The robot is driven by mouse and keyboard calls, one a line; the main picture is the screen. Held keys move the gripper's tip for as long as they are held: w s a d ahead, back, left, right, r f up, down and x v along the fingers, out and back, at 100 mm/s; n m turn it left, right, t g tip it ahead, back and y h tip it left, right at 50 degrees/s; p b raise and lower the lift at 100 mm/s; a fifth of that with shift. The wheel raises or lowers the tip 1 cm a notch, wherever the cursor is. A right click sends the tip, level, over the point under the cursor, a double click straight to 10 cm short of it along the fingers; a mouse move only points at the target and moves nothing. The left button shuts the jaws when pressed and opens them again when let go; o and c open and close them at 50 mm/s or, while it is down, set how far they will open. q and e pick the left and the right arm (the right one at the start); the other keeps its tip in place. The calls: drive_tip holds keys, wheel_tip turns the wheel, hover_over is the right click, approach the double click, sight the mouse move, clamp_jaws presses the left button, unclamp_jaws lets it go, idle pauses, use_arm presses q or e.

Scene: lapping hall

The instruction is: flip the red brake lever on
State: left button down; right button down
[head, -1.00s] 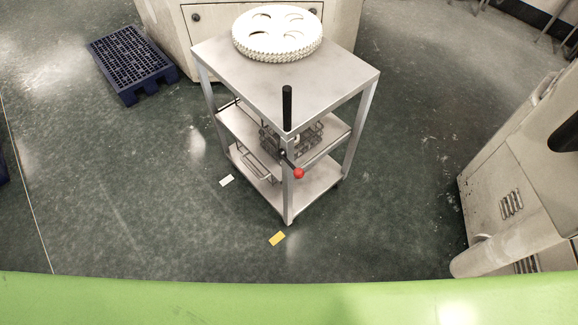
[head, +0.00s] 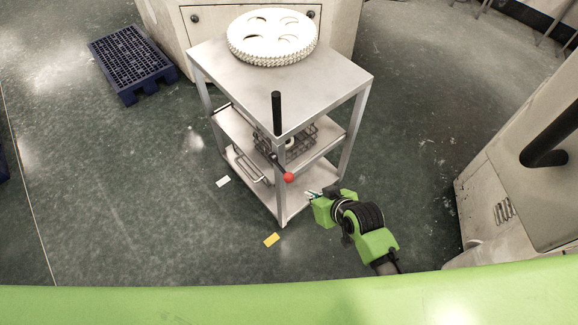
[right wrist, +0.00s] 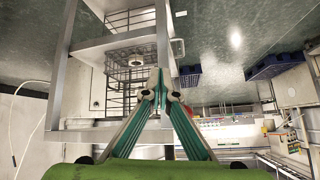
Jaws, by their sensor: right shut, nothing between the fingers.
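The red brake lever shows in the head view as a red ball knob (head: 289,178) on a short dark arm, at the near corner post of a metal trolley (head: 330,88). The knob sticks out to the lower right of the post. My right gripper (head: 310,194) is just right of and slightly below the knob in the head view, with a small gap in the picture. In the right wrist view its green fingers (right wrist: 154,88) meet at the tips with nothing between them. My left gripper is not in view.
A black upright handle (head: 277,114) stands above the lever. A white gear-like disc (head: 272,38) lies on the trolley top, and wire baskets (head: 300,138) sit below. A blue pallet (head: 132,62) lies back left; a pale machine (head: 520,170) stands right.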

wheel_tip(320, 180, up, 15)
drive_tip(key=n+t+y, duration=0.1)
drive_tip(key=n+y, duration=0.1)
hover_over(289, 173)
drive_tip(key=s+d, duration=0.3)
drive_tip(key=s, duration=0.1)
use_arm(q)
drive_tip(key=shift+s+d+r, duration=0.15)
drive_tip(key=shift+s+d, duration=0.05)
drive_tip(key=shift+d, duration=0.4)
use_arm(e)
drive_tip(key=shift+w+a+f, duration=0.1)
drive_tip(key=shift+w, duration=0.05)
drive_tip(key=x, duration=0.9)
drive_tip(key=shift+w+a+f, duration=0.1)
drive_tip(key=shift+w+f, duration=0.05)
drive_tip(key=shift+w, duration=0.2)
drive_tip(key=shift+s+d+f+p, duration=0.25)
drive_tip(key=shift+s+f, duration=0.25)
drive_tip(key=shift+s+d+f+p, duration=0.2)
drive_tip(key=shift+s+d+f, duration=0.1)
drive_tip(key=shift+s+f, duration=0.2)
drive_tip(key=shift+s+d+f, duration=0.15)
drive_tip(key=shift+s, duration=0.3)
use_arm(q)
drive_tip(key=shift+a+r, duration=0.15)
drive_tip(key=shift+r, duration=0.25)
use_arm(e)
drive_tip(key=shift+f, duration=0.1)
